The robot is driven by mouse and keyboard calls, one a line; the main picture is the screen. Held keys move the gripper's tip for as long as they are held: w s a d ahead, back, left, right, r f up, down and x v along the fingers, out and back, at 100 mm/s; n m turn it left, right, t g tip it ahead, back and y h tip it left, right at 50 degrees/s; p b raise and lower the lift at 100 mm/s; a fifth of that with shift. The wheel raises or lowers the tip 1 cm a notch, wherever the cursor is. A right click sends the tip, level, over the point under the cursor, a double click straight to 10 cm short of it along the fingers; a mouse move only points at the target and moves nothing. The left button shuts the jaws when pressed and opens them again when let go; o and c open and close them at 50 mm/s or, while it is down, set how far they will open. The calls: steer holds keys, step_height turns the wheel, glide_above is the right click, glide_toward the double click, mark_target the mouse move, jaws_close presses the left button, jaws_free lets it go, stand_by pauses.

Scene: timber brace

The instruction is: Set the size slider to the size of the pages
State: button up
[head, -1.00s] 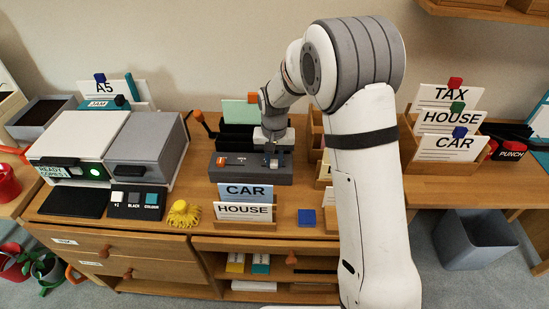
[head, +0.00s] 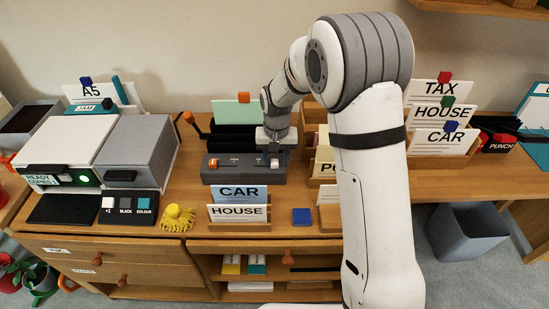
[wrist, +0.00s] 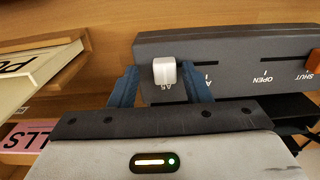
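The size slider is a small white knob (wrist: 165,72) in a slot on a dark grey unit (wrist: 225,48), with an "A5" mark beside it in the wrist view. In the head view the unit (head: 235,178) stands on the desk, with the slider near its right end. My gripper (wrist: 160,86) is open, its two blue fingers on either side of the knob with gaps to both. In the head view my gripper (head: 274,150) is over the unit's right end. A card marked "A5" (head: 92,92) stands behind the printer. Which loose sheets are the pages, I cannot tell.
An orange knob (wrist: 313,62) sits by OPEN and SHUT marks on the same unit. CAR (head: 239,192) and HOUSE (head: 237,212) cards stand in front of it. A black tray (head: 228,137) is behind. The printer (head: 70,140) is to the left.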

mark_target(277, 162)
steer(key=shift+r, duration=3.9)
steer(key=shift+r, duration=0.1)
steer(key=s+d+r+t+p, duration=0.1)
steer(key=s+d+r+p, duration=0.2)
steer(key=s+d+r, duration=0.85)
steer(key=s+d+p, duration=0.1)
steer(key=s+d, duration=0.1)
steer(key=s, duration=0.4)
steer(key=s+d+r+t+p, duration=0.1)
steer(key=s+d, duration=0.2)
steer(key=s, duration=0.4)
steer(key=shift+s+r+t, duration=0.2)
steer(key=shift+r+t, duration=0.05)
steer(key=shift+t, duration=0.05)
steer(key=shift+c, duration=0.8)
